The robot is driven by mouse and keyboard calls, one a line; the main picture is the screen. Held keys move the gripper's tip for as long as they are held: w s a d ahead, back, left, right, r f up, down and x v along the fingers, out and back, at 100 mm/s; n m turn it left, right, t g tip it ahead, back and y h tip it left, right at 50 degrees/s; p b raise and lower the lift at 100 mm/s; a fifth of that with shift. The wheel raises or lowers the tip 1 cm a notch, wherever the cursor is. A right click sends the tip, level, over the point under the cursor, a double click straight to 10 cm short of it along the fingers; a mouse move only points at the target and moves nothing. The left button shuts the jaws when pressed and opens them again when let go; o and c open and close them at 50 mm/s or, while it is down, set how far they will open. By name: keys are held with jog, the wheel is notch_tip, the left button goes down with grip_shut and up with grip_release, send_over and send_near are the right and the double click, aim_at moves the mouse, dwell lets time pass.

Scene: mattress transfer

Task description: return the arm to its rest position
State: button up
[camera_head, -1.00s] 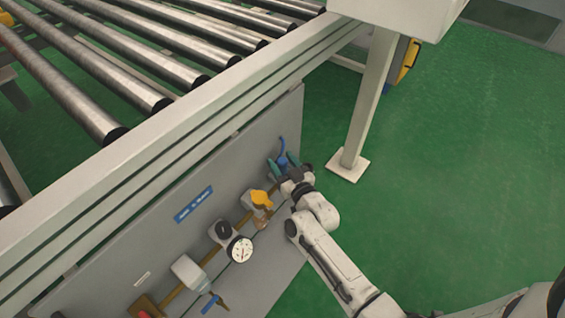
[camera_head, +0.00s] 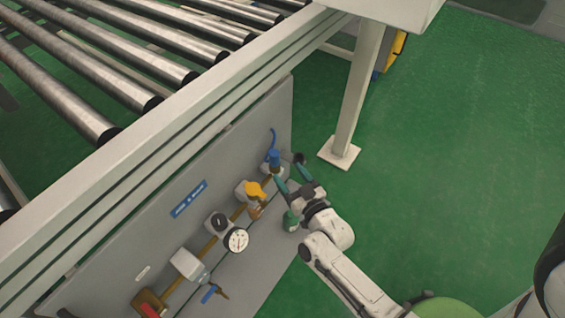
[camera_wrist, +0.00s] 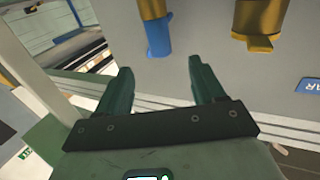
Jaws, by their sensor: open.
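My arm stretches from the lower right of the head view, with my gripper (camera_head: 290,172) close to the right end of a grey panel. A blue fitting (camera_head: 272,160) with a thin upright blue part is just up and left of the fingers. In the wrist view my gripper (camera_wrist: 160,66) shows two dark green fingers spread apart with nothing between them. The blue fitting (camera_wrist: 158,38) is beyond them, apart from both fingertips. A yellow fitting (camera_wrist: 258,38) is to its right.
The grey panel (camera_head: 130,245) carries a yellow-handled valve (camera_head: 254,189), a round gauge (camera_head: 236,240) and a blue lever (camera_head: 211,293). A roller conveyor (camera_head: 90,190) runs above it. A pale post (camera_head: 354,110) stands behind my gripper. Green floor is clear at right.

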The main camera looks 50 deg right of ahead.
jog(key=shift+s+a, duration=0.3)
jog(key=shift+s, duration=0.35)
